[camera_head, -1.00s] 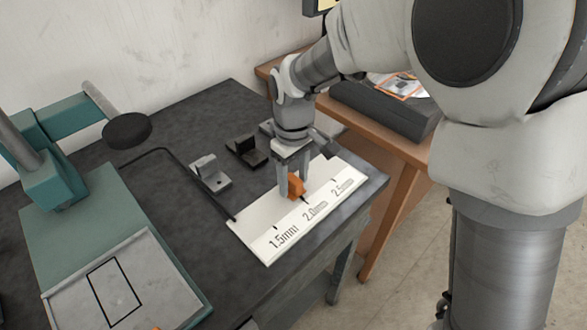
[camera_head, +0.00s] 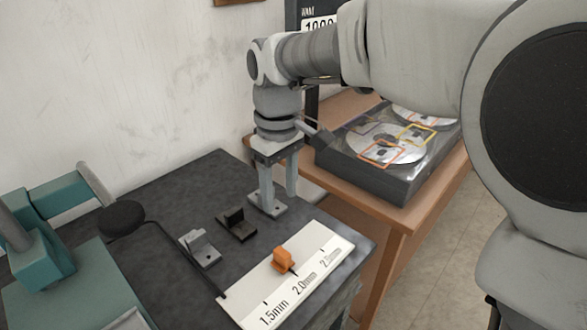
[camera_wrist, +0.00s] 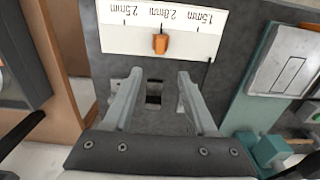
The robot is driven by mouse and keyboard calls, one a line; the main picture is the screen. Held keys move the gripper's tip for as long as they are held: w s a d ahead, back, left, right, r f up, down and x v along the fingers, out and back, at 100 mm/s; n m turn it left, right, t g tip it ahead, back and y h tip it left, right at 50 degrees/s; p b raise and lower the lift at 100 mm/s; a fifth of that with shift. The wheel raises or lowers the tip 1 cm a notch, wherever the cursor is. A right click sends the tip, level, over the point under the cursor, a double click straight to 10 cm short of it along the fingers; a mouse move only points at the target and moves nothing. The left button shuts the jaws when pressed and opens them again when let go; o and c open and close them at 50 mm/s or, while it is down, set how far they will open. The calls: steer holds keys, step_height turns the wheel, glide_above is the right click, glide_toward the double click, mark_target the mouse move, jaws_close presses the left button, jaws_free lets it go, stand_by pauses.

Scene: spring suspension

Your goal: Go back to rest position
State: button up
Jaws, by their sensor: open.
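My gripper (camera_head: 279,198) is open and empty, fingers pointing down, above the far part of the dark table (camera_head: 150,200). An orange block (camera_head: 284,260) sits on the white scale plate (camera_head: 318,262), near the 2.0mm mark; it also shows in the wrist view (camera_wrist: 160,43), beyond the fingertips. My gripper is apart from the block.
A grey bracket (camera_head: 200,248), a black bracket (camera_head: 237,225) and a light bracket (camera_head: 268,206) stand on the table, the last partly behind my finger. A teal press (camera_head: 40,240) stands left. A dark box with discs (camera_head: 375,165) sits on a wooden table (camera_head: 415,215).

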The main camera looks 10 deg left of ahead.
steer(key=shift+r, duration=0.15)
steer(key=s+d+r+m+t+p, duration=0.1)
steer(key=s+d+r+m, duration=0.15)
steer(key=d, duration=0.55)
steer(key=s+d+r+m+t+p, duration=0.1)
steer(key=s+d+r+m+t, duration=0.2)
steer(key=d, duration=0.5)
steer(key=s+d+m+t+p, duration=0.1)
steer(key=s+d+m+p, duration=0.1)
steer(key=s+d+m, duration=0.4)
steer(key=s+d, duration=0.2)
steer(key=d, duration=0.2)
steer(key=shift+d+t, duration=0.3)
steer(key=shift+d, duration=0.05)
steer(key=shift+r+m, duration=0.1)
steer(key=shift+m, duration=0.15)
steer(key=shift+c, duration=0.6)
steer(key=shift+a, duration=0.2)
